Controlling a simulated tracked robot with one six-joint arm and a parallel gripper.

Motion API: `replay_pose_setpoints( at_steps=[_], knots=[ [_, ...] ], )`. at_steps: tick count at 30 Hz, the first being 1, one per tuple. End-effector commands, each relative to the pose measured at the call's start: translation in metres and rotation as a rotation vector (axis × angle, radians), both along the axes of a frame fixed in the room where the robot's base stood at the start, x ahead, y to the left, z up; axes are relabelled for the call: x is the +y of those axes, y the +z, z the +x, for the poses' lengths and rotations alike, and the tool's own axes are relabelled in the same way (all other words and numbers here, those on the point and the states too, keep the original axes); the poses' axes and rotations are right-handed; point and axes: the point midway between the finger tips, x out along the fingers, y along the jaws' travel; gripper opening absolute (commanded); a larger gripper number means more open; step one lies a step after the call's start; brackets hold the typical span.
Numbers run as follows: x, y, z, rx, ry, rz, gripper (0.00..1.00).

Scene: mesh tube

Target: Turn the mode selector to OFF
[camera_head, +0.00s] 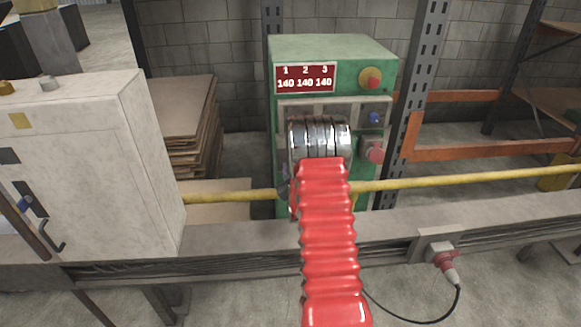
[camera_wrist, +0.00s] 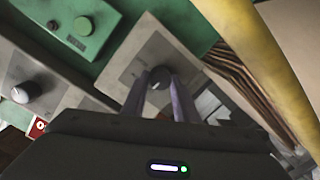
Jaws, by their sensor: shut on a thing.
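In the wrist view a small dark round knob (camera_wrist: 159,77) sits on a light grey square plate (camera_wrist: 140,52) on a green housing. It appears to be the mode selector; no label on it is readable. My gripper (camera_wrist: 161,82) has its two fingers on either side of this knob, shut on it. The knob's exact pointing direction is too small to tell. In the head view my arm covers both the gripper and the selector, in front of the green machine (camera_head: 330,48).
The machine carries a red display (camera_head: 305,78) reading 140 140 140, a red button (camera_head: 370,78), a blue knob (camera_head: 375,118) and a red knob (camera_head: 374,152). A yellow rail (camera_head: 440,182) crosses in front. A grey cabinet (camera_head: 90,160) stands left.

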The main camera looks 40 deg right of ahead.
Motion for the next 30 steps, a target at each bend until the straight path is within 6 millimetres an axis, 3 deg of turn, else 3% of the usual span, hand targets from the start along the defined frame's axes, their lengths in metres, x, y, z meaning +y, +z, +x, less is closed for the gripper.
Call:
replay_pose_setpoints(
  at_steps=[9,22,23,30],
  knots=[
    [0.0037,0.0036,0.0052,0.058,0.011,-0.100,0.04],
    [0.0047,0.0036,0.0057,0.064,0.013,-0.109,0.04],
    [0.0048,0.0036,0.0058,0.064,0.013,-0.109,0.28],
    [0.0032,0.0019,0.0034,0.067,0.008,-0.106,0.45]
  ],
)
